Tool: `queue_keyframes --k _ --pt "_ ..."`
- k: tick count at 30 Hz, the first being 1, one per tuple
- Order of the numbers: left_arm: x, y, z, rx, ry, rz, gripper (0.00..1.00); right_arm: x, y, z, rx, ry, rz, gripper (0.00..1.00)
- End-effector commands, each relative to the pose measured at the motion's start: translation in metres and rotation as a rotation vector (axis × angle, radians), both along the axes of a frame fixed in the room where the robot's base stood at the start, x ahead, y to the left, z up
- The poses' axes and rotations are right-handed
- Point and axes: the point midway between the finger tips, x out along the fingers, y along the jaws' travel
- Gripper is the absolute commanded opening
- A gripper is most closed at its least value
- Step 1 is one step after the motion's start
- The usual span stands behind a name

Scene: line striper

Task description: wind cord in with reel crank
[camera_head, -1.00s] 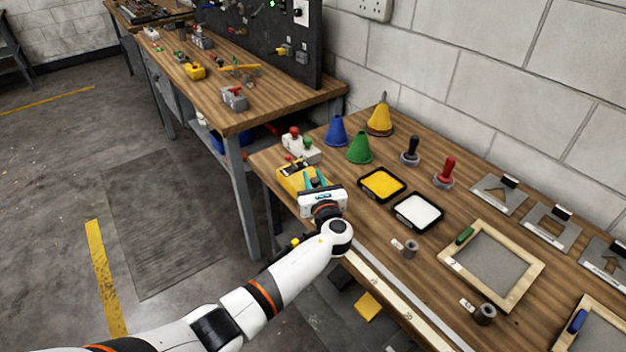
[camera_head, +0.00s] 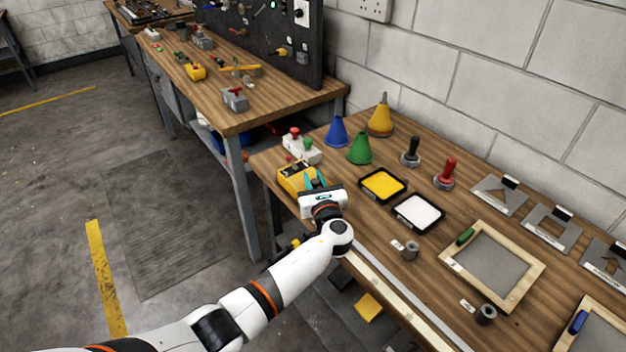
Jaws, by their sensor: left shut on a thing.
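A yellow box with a dark top, which looks like the cord reel (camera_head: 292,180), sits near the left end of the near wooden bench. My left gripper (camera_head: 315,181) reaches in from the lower left, its teal fingers at the right side of the yellow box. It is shut on a small part there that looks like the crank; the fingers and the white gripper body hide most of it. The cord cannot be made out. My right gripper is not in view.
A grey-white box with red and green buttons (camera_head: 302,147) stands just behind the reel. Blue (camera_head: 338,131), green (camera_head: 360,148) and yellow (camera_head: 381,118) cones, yellow (camera_head: 382,185) and white (camera_head: 418,212) pads lie to the right. The bench's front edge is close to my arm.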

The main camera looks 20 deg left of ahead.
Motion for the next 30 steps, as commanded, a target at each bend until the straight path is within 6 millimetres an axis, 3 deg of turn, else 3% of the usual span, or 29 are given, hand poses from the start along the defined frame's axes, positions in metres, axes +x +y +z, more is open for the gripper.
queue_keyframes --k 1,14,15,18,30 --pt "0.0030 -0.0026 0.0081 -0.006 -0.015 -0.006 0.00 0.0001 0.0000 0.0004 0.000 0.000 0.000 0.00" --pt "0.0030 -0.0032 0.0086 -0.006 -0.016 -0.009 0.00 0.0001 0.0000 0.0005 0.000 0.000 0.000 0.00" --pt "0.0031 -0.0033 0.0086 -0.006 -0.016 -0.009 0.28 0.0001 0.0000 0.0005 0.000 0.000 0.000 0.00" --pt "0.0028 -0.0036 0.0082 -0.006 -0.015 -0.009 0.44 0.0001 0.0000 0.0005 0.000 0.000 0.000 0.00" --pt "0.0025 -0.0031 0.0057 -0.006 -0.010 -0.010 0.45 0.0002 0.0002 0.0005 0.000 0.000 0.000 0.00"
